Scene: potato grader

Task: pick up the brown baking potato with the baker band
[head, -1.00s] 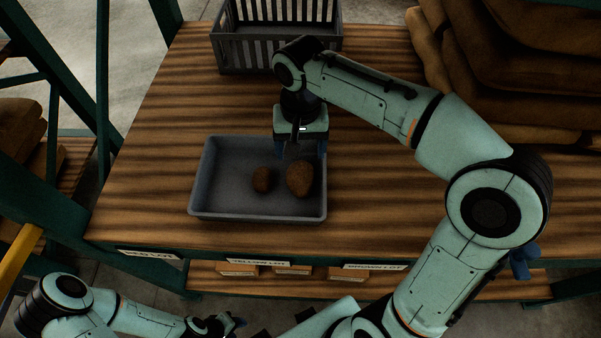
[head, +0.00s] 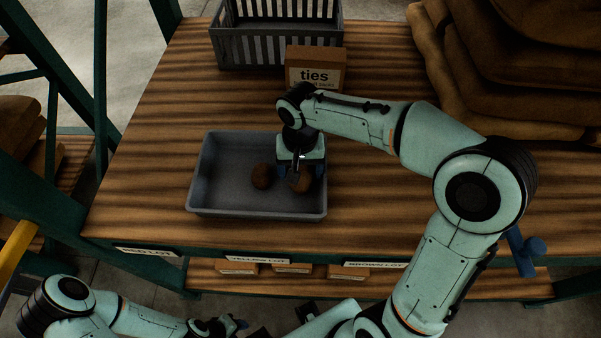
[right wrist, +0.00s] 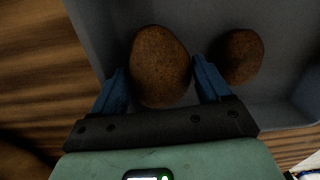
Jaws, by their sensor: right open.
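Two brown potatoes lie in a grey tray (head: 205,178) on the table. The larger potato (head: 301,185), at the tray's right, is partly hidden by my right gripper (head: 298,172) in the head view. In the right wrist view this larger potato (right wrist: 160,65) sits between the two blue fingers of my open right gripper (right wrist: 158,84), with a small gap visible at the left finger. The smaller potato (head: 262,176) lies to its left in the head view; it also shows in the right wrist view (right wrist: 239,55). My left gripper (head: 232,324) is low, in front of the table; its jaws are unclear.
A box marked "ties" (head: 315,76) stands behind the tray, in front of a grey slatted crate (head: 270,45). Stacked brown sacks (head: 500,70) fill the back right. Lot labels (head: 258,260) line the table's front edge. The table left of the tray is clear.

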